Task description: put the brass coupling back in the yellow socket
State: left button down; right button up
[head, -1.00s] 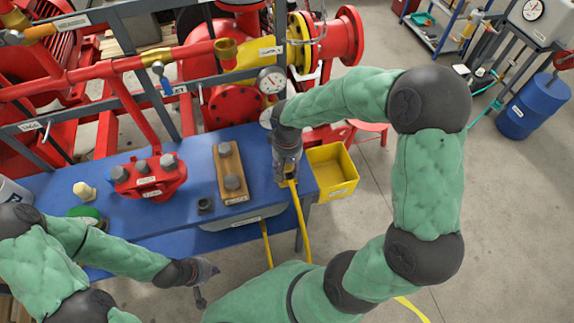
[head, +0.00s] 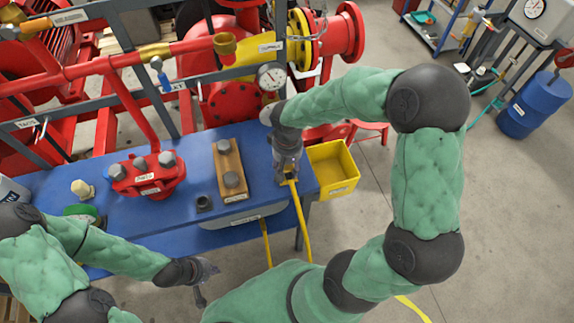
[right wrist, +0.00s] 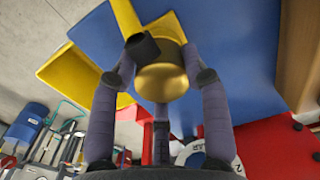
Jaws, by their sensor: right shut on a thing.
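The brass coupling (right wrist: 163,82) is between the fingers of my right gripper (right wrist: 160,75) in the right wrist view, and the gripper is shut on it. A short dark cylinder (right wrist: 142,46) shows beside its upper end. I cannot make out the yellow socket with certainty; a yellow flange (head: 299,42) stands on the skid behind. My left gripper (head: 207,282) is empty in front of the bench, its fingers apart.
A yellow bin (head: 332,170) adjoins the bench's right end. A yellow strip (head: 301,222) runs down from near my right gripper. A red pump part (head: 148,176) and a wooden block with grey knobs (head: 228,170) occupy the bench. Red pipes and a gauge (head: 271,77) rise behind.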

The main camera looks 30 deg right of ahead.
jog(key=o, duration=1.4)
jog(key=shift+c, duration=0.2)
notch_tip(320, 180, up, 12)
